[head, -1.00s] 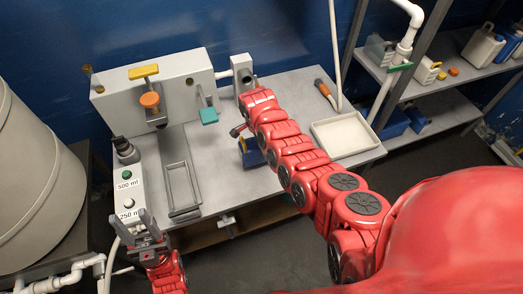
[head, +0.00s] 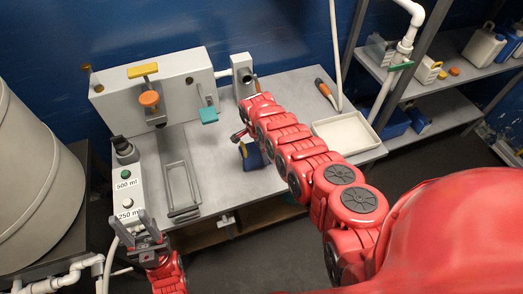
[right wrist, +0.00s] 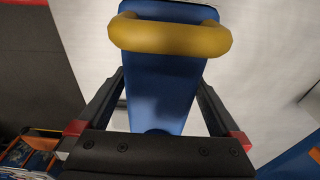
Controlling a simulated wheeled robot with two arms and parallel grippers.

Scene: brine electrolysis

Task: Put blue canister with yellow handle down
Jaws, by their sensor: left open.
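The blue canister (head: 253,158) is partly hidden by my right arm above the grey table in the head view. In the right wrist view the blue canister (right wrist: 160,88) fills the middle, with its yellow handle (right wrist: 170,38) toward the top. My right gripper (right wrist: 163,82) has one finger on each side of it, with the tips against its sides. I cannot tell whether its base touches the table. My left gripper (head: 146,222) is open and empty at the table's front left, near the 250 ml button.
A grey dispenser (head: 160,85) with an orange knob stands at the back left, above a metal rack (head: 181,188). A white tray (head: 345,132) and an orange-handled tool (head: 324,91) lie on the right. Shelves (head: 440,80) hold more containers.

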